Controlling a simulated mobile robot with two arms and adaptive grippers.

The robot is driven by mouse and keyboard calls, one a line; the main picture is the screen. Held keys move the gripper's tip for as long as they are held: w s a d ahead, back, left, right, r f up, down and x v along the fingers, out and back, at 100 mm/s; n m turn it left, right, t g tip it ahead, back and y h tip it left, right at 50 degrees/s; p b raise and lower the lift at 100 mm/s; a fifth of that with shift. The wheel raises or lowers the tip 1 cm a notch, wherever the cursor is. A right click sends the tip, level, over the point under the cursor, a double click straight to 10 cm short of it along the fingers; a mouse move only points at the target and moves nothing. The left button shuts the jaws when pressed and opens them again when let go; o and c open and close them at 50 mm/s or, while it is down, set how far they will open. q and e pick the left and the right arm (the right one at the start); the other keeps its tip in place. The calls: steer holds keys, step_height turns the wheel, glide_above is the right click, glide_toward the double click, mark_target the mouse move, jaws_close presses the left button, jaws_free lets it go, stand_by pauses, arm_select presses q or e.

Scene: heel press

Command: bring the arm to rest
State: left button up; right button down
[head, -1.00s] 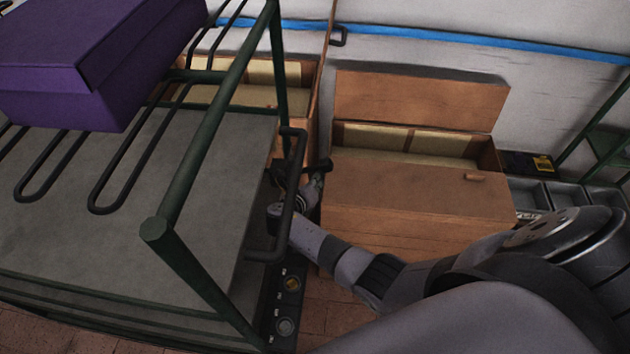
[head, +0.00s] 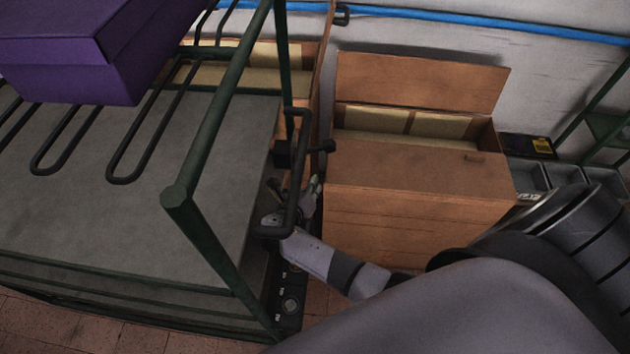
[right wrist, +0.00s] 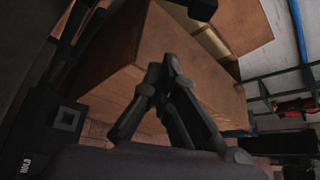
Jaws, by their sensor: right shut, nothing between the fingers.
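My right arm (head: 322,262) reaches in from the lower right of the head view. Its gripper (head: 276,188) is beside the green press frame (head: 222,110), partly hidden behind the frame's black handle (head: 292,200). In the right wrist view the fingertips (right wrist: 164,72) meet, with nothing held, in front of a wooden box. I cannot tell whether the gripper touches the handle or frame. My left gripper is not in view.
A purple box (head: 75,60) sits on black looped rods above a grey plate (head: 120,190). A control strip (head: 290,305) runs near the arm; a button marked HOLD (right wrist: 67,118) shows in the wrist view. A wooden box (head: 415,200) stands right of the gripper.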

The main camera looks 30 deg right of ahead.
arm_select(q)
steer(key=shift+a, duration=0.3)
arm_select(e)
steer(key=shift+d, duration=0.1)
steer(key=s+a+f+m+g+y+b, duration=0.1)
steer(key=s+f+m+g+y, duration=0.15)
steer(key=s+f+m, duration=0.65)
steer(key=s+a+f+m+g+y+b, duration=0.2)
steer(key=s+f+m+y, duration=0.15)
steer(key=s+f, duration=1.1)
arm_select(q)
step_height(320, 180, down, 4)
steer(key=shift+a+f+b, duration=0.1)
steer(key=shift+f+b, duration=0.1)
steer(key=shift+b, duration=0.5)
arm_select(e)
steer(key=s+f+m+g+y, duration=0.1)
steer(key=s+f+m+y, duration=0.1)
steer(key=s+f+m, duration=0.5)
steer(key=s+f+m+g+y, duration=0.1)
steer(key=s+f+m+y, duration=0.1)
steer(key=s+f+m, duration=0.4)
steer(key=s+m, duration=0.4)
steer(key=s, duration=0.2)
steer(key=shift+s+a+f, duration=0.25)
steer(key=shift+f, duration=0.1)
